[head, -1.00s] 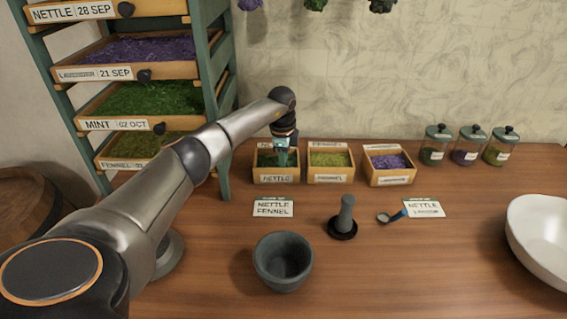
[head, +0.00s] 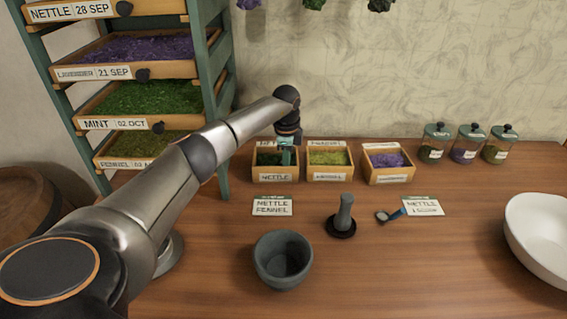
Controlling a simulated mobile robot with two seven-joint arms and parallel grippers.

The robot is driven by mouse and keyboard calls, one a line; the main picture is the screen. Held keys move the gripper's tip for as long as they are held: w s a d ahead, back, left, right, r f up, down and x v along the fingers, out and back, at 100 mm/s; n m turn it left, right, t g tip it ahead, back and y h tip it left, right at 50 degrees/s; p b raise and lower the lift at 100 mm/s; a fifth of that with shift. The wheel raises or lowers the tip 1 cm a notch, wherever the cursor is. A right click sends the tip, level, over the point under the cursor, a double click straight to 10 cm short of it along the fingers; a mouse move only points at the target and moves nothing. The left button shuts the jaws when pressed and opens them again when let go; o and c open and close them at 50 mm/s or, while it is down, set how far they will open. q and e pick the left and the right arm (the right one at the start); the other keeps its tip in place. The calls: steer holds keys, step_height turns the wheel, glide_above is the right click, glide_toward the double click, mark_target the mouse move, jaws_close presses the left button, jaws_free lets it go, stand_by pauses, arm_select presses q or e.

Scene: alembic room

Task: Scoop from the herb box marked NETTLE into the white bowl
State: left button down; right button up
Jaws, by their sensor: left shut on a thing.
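The herb box marked NETTLE (head: 276,178) is a small wooden box of dark green herb on the table below the shelf. My left gripper (head: 286,143) is over this box, pointing down. It is shut on a small teal thing (head: 286,157), probably a scoop, whose lower end is down at the herb. I cannot tell whether it holds any herb. The white bowl (head: 545,235) stands at the right edge, partly cut off; the part of its inside that shows looks empty. My right gripper is not in view.
Boxes of fennel (head: 330,178) and purple herb (head: 388,178) stand right of the nettle box. Lidded jars (head: 468,146) stand at back right. A drawer shelf (head: 215,95) is at left.

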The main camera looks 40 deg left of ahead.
arm_select(q)
steer(key=shift+w+d, duration=0.35)
steer(key=shift+d, duration=0.1)
steer(key=shift+r, duration=0.15)
step_height(320, 180, up, 8)
steer(key=p, duration=0.7)
steer(key=shift+p, duration=0.35)
steer(key=shift+s, duration=0.1)
